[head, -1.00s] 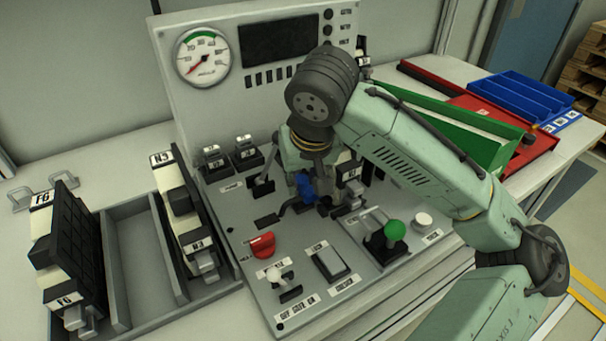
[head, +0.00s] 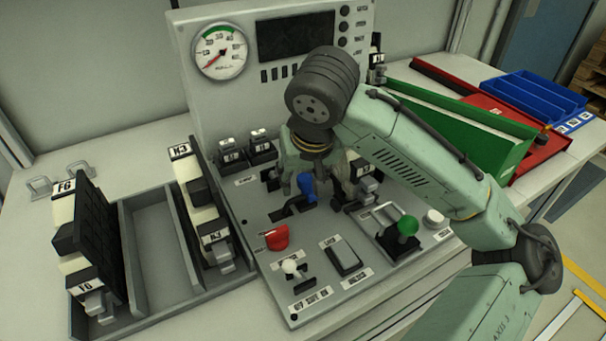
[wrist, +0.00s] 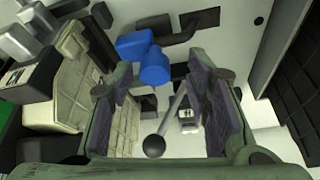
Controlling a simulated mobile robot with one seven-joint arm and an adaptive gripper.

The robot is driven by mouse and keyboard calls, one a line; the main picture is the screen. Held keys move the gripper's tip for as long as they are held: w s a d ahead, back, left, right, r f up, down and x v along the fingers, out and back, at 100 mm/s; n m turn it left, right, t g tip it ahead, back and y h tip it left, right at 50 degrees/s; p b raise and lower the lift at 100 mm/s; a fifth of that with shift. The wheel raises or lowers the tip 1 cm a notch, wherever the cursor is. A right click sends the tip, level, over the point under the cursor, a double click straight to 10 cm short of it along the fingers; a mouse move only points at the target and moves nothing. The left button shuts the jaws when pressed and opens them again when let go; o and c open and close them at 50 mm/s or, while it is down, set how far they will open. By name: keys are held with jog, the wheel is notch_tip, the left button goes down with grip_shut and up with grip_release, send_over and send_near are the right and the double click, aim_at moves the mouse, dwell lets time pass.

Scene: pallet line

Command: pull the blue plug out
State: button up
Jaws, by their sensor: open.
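The blue plug (head: 306,185) is on the sloping grey panel, partly hidden by my gripper in the head view. In the wrist view the plug (wrist: 146,57) shows as two blue blocky parts, beyond and slightly left of the middle of the fingertips. My gripper (wrist: 165,85) is open, with a dark-padded finger on each side. No blue part shows clamped between the pads. In the head view my gripper (head: 318,185) hangs over the panel right beside the plug. Whether a finger touches it I cannot tell.
A lever with a black ball knob (wrist: 154,146) shows between the fingers in the wrist view. A red knob (head: 277,237), a white toggle (head: 290,268) and a green knob (head: 408,227) stand on the panel nearby. A grey tray (head: 150,205) lies left, a green bin (head: 470,130) right.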

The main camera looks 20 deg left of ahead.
jog(key=v, duration=1.2)
dwell(0.4)
